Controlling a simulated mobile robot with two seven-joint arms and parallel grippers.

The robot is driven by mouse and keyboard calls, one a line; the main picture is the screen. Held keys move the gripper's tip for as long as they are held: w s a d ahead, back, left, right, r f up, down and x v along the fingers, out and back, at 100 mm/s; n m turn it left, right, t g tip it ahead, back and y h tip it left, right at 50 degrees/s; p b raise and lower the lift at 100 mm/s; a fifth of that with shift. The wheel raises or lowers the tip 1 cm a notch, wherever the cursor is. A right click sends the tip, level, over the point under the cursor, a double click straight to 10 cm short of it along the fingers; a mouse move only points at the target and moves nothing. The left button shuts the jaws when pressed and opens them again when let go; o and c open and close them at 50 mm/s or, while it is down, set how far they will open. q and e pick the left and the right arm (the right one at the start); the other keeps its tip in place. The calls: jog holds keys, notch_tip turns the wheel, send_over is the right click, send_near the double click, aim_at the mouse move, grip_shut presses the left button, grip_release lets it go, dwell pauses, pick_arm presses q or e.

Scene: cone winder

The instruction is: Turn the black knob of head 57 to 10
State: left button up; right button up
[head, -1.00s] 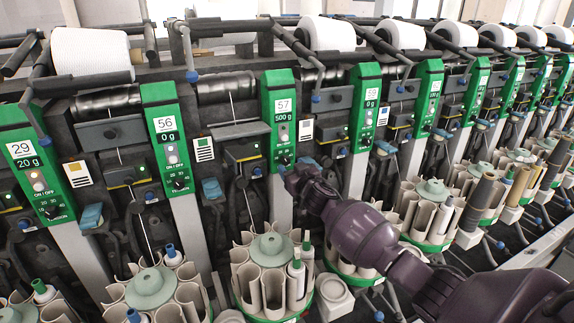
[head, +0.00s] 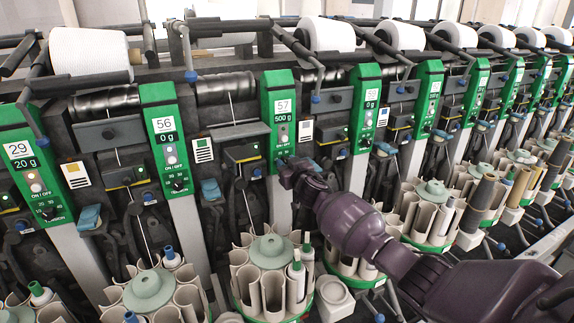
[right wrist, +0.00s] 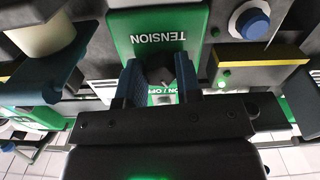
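Head 57's green panel (head: 282,105) reads 57 and 500 g in the head view. Its black knob is hidden there behind my right gripper (head: 291,168), which is at the panel's lower end. In the right wrist view the upside-down TENSION label (right wrist: 159,38) is beyond the fingertips. The dark knob (right wrist: 153,75) shows between the two blue-grey fingers of my right gripper (right wrist: 160,80), which stand apart on either side of it. I cannot make out firm contact or the knob's setting. My left gripper is not in view.
Head 56's panel (head: 166,140) stands to the left and head 59's panel (head: 366,108) to the right. A round bobbin magazine (head: 272,252) stands below head 57. In the right wrist view a blue round button (right wrist: 252,24) is beside the panel.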

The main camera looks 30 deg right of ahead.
jog(key=shift+c, duration=0.3)
jog(key=shift+n, duration=0.4)
jog(key=n, duration=0.8)
jog(key=shift+n, duration=0.7)
jog(key=o, duration=0.9)
